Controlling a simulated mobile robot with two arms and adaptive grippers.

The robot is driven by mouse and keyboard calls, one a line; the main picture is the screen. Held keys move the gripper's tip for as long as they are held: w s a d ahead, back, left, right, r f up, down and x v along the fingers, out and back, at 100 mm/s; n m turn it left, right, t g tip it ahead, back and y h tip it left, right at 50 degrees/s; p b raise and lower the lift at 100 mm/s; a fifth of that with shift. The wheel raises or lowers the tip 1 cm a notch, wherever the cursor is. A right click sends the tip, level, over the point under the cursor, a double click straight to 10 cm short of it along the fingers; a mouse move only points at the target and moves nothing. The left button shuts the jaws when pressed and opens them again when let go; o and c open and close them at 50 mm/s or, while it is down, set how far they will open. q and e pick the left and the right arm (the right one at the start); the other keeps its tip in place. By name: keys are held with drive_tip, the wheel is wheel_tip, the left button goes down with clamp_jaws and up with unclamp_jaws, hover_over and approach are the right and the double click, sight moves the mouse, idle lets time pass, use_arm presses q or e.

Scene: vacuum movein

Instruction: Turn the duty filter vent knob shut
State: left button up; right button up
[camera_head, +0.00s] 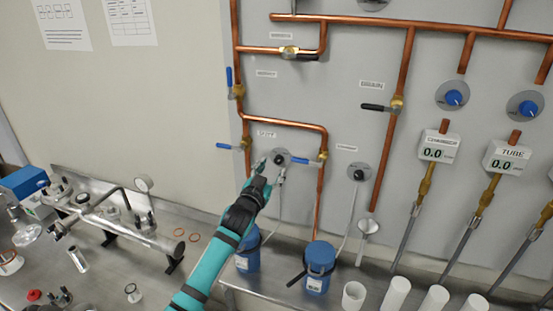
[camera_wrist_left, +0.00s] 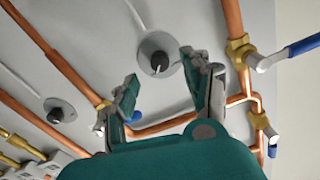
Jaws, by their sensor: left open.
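The duty filter vent knob (camera_head: 279,158) is a small black knob on a round grey plate on the wall panel, below a label that seems to read DUTY. It also shows in the left wrist view (camera_wrist_left: 160,62), between and beyond the fingertips. My left gripper (camera_head: 271,170) is open and empty just in front of the knob, with a finger on either side of it in the picture. In the left wrist view my gripper (camera_wrist_left: 160,74) shows both fingers apart. I cannot tell whether either finger touches the knob. My right gripper is out of view.
Copper pipes (camera_head: 285,123) with blue-handled valves (camera_head: 230,146) run close around the knob. A similar black knob (camera_head: 359,174) sits to the right. Blue canisters (camera_head: 319,266) stand on the bench below. Metal vacuum parts (camera_head: 120,226) lie at left. Gauges (camera_head: 438,146) hang at right.

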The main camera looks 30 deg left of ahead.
sight(278, 162)
use_arm(q)
drive_tip(key=shift+p+x, duration=0.5)
drive_tip(key=shift+x, duration=1.8)
drive_tip(key=shift+c, duration=0.4)
clamp_jaws()
